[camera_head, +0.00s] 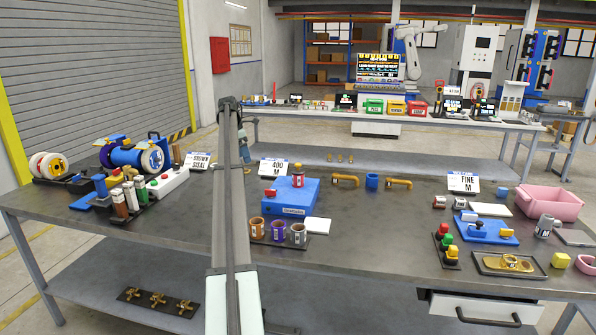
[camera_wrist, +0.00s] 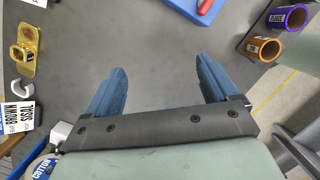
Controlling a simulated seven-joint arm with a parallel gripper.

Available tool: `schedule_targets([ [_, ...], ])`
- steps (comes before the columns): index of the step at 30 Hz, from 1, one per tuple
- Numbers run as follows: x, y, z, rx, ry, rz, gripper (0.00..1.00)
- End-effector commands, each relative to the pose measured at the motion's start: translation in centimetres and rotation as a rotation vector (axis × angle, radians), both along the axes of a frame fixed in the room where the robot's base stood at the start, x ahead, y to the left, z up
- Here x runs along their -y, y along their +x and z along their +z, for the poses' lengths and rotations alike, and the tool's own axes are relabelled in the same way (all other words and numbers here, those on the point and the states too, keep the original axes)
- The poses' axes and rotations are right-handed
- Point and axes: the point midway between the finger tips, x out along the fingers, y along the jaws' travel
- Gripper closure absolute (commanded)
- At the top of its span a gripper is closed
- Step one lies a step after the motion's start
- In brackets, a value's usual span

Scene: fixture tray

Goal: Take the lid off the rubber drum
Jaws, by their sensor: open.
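My gripper (camera_wrist: 164,76) is open, its two blue fingers apart with only bare grey table between them in the wrist view. In the head view its end (camera_head: 244,152) is partly visible beyond my arm, over the back of the table. I cannot make out a label reading rubber, so I cannot tell which thing is the rubber drum. Three labelled round containers stand in a row at the front: a brown one (camera_head: 257,228), a purple one (camera_head: 278,230) and a grey one (camera_head: 298,234). The wrist view shows the purple one (camera_wrist: 290,18) and the brown one (camera_wrist: 263,48).
A blue box (camera_head: 291,196) with a red-and-white item (camera_head: 298,180) on it stands right of my arm. Spools and a blue cylinder (camera_head: 127,157) crowd the left side. A pink bin (camera_head: 549,203) and blue block (camera_head: 487,230) stand right.

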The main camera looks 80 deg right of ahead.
Motion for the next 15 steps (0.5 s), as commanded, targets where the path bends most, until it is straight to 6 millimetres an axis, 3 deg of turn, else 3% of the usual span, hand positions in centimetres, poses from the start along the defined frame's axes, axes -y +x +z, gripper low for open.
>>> schedule_targets([
  [1,2.1,-3.0,1.1,0.011,0.003,0.005,0.13],
  [6,6.4,-11.1,4.0,0.045,0.009,0.046,0.13],
  [10,8.3,-15.7,5.5,0.062,0.009,0.07,0.13],
  [15,9.3,-18.7,6.5,0.072,0.008,0.089,0.13],
])
